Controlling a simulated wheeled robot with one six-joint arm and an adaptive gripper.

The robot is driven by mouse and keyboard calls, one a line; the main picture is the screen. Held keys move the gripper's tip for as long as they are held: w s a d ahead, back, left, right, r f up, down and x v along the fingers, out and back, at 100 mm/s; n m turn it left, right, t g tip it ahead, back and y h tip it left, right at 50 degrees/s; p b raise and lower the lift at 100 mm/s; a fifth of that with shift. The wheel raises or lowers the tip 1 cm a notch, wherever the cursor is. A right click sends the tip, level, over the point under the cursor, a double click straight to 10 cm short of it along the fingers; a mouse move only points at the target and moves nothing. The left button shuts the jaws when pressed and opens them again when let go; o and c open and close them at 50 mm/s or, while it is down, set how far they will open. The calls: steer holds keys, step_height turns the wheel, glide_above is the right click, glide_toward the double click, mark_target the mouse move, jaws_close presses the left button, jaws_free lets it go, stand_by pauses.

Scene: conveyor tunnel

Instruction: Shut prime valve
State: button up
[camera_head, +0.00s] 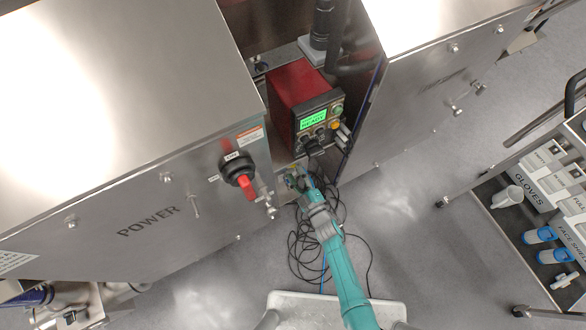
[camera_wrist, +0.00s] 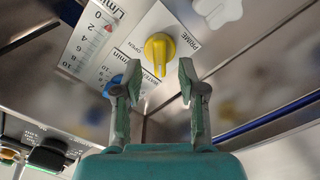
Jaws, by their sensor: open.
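The prime valve is a yellow knob (camera_wrist: 159,52) on a white label plate marked PRIME and OPEN in the wrist view. Its grip bar runs roughly up and down in the picture. My gripper (camera_wrist: 160,68) is open, with one finger on each side of the knob in the picture. I cannot tell whether either finger touches it. In the head view my gripper (camera_head: 297,180) is low in the gap between two steel cabinets, below the red control box. The valve is not clearly visible there.
A flow scale (camera_wrist: 92,38) and a blue knob (camera_wrist: 118,82) are beside the valve. The red control box (camera_head: 297,85) with a green screen stands above my gripper. A red-handled power switch (camera_head: 240,175) is left. Loose black cables (camera_head: 305,255) lie on the floor.

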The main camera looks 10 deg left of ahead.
steer(key=v, duration=0.9)
